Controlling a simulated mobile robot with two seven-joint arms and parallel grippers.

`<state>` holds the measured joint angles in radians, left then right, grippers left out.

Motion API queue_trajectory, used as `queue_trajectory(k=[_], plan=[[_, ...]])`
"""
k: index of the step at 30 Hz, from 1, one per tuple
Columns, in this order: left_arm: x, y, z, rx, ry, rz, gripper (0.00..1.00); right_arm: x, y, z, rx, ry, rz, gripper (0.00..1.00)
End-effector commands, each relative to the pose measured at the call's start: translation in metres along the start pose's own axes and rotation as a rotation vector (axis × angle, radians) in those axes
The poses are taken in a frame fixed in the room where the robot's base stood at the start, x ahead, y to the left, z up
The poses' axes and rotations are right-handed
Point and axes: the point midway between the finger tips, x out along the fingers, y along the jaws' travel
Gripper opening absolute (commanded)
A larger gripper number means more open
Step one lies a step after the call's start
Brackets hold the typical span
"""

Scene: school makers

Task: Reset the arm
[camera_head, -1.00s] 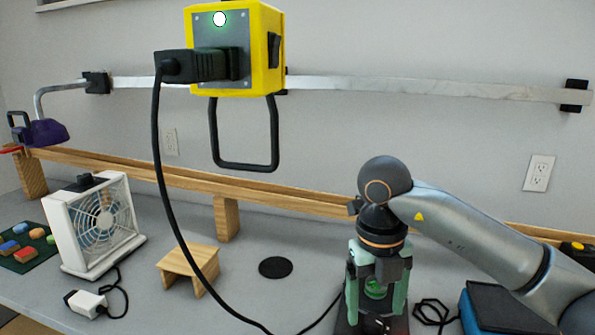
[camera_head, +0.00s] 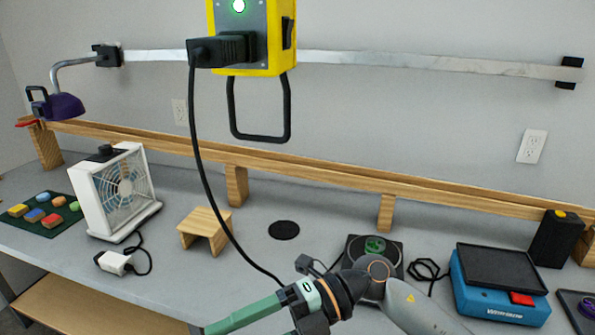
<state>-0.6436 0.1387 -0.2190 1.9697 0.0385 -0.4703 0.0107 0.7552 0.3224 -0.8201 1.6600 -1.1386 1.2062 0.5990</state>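My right arm comes in from the bottom right. Its gripper (camera_head: 245,314), with green fingers, lies low at the front of the picture and points left. One long green finger shows clearly; the rest is partly cut off by the lower edge, so I cannot tell how far apart the fingers are. It appears in front of the grey bench, left of a dark square device (camera_head: 357,244) with a green round piece (camera_head: 375,244) on it. My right wrist partly covers that device. My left gripper is not in view.
A yellow power box (camera_head: 262,72) with a lit lamp hangs above, a black plug (camera_head: 222,50) in it and its cord hanging down. A white fan (camera_head: 118,192), wooden stool (camera_head: 205,230) and blue scale (camera_head: 500,292) stand on the bench. A black disc (camera_head: 284,230) lies mid-bench.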

Motion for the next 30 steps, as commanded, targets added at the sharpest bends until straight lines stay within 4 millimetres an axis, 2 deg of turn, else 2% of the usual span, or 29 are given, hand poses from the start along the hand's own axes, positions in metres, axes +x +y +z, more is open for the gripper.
queue_trajectory(k=[1, 3, 6, 8, 11, 14, 17, 19, 21, 23, 24, 27, 30], plan=[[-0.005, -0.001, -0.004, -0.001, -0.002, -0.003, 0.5, 0.002, 0.015, 0.0, 0.043, -0.033, 0.148, 0.81], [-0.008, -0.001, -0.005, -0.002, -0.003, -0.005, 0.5, -0.004, 0.033, 0.005, 0.102, -0.099, 0.339, 0.81], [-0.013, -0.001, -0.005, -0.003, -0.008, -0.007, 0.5, -0.024, 0.045, 0.02, 0.212, -0.226, 0.587, 0.81], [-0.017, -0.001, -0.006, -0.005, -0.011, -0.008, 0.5, -0.041, 0.044, 0.03, 0.292, -0.316, 0.722, 0.81], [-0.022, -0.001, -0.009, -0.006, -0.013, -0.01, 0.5, -0.074, 0.027, 0.046, 0.446, -0.486, 0.917, 0.81], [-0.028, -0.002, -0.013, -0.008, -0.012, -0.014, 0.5, -0.108, -0.011, 0.056, 0.627, -0.675, 1.072, 0.81], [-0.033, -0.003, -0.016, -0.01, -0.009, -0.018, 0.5, -0.138, -0.067, 0.054, 0.833, -0.876, 1.181, 0.81], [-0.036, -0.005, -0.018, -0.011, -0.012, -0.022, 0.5, -0.153, -0.114, 0.043, 0.993, -1.018, 1.231, 0.81], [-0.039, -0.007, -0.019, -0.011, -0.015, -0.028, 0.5, -0.163, -0.163, 0.024, 1.161, -1.157, 1.254, 0.81], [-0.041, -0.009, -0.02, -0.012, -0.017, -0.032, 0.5, -0.166, -0.202, 0.002, 1.302, -1.262, 1.257, 0.81], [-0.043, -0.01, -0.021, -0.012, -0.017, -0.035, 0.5, -0.167, -0.225, -0.015, 1.389, -1.323, 1.251, 0.81], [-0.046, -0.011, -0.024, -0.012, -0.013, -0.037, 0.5, -0.163, -0.273, -0.056, 1.583, -1.446, 1.219, 0.81], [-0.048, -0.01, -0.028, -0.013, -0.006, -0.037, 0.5, -0.156, -0.304, -0.09, 1.729, -1.524, 1.182, 0.81]])
